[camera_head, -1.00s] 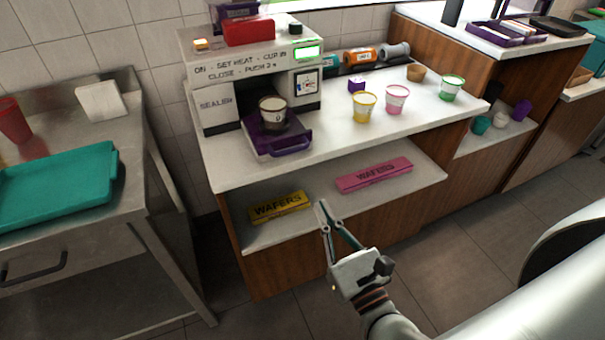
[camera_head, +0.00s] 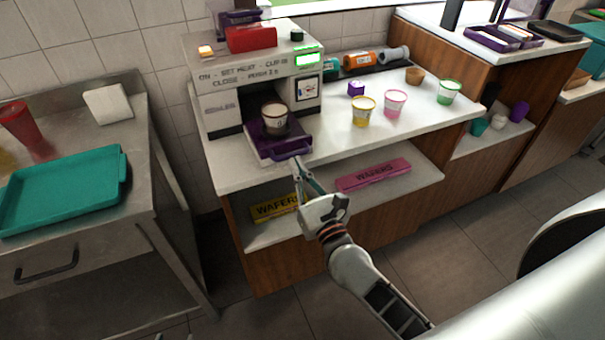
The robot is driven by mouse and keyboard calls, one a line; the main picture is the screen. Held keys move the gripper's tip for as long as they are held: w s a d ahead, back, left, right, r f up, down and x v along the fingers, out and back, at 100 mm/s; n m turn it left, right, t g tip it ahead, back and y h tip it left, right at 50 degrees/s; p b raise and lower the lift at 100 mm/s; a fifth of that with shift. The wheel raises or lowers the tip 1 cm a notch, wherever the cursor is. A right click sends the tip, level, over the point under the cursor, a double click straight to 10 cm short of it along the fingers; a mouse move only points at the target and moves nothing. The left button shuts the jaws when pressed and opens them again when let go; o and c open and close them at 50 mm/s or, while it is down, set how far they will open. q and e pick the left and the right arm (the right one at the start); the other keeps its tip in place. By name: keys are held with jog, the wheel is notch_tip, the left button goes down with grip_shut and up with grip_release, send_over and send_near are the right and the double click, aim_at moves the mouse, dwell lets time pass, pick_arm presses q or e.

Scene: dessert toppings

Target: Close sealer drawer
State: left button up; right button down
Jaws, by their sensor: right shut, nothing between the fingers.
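The sealer (camera_head: 228,84) is a white machine at the left end of the white counter, with a lit green display. Its purple drawer (camera_head: 265,148) is pulled out toward me, with a purple handle (camera_head: 291,152) on its front. A cup (camera_head: 274,117) stands in the drawer. My right gripper (camera_head: 297,162) is shut and empty, with its fingertips close to the front of the handle. I cannot tell whether they touch it.
A yellow cup (camera_head: 363,111), pink cup (camera_head: 395,103) and green cup (camera_head: 449,92) stand on the counter to the right. A yellow wafer box (camera_head: 272,209) and pink wafer box (camera_head: 373,175) lie on the shelf below. A teal tray (camera_head: 62,188) sits on the steel table at left.

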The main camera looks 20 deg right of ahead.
aim_at(286, 148)
jog(key=shift+w, duration=0.1)
jog(key=w, duration=0.4)
jog(key=shift+w+a, duration=0.1)
jog(key=shift+w, duration=0.05)
dwell(0.5)
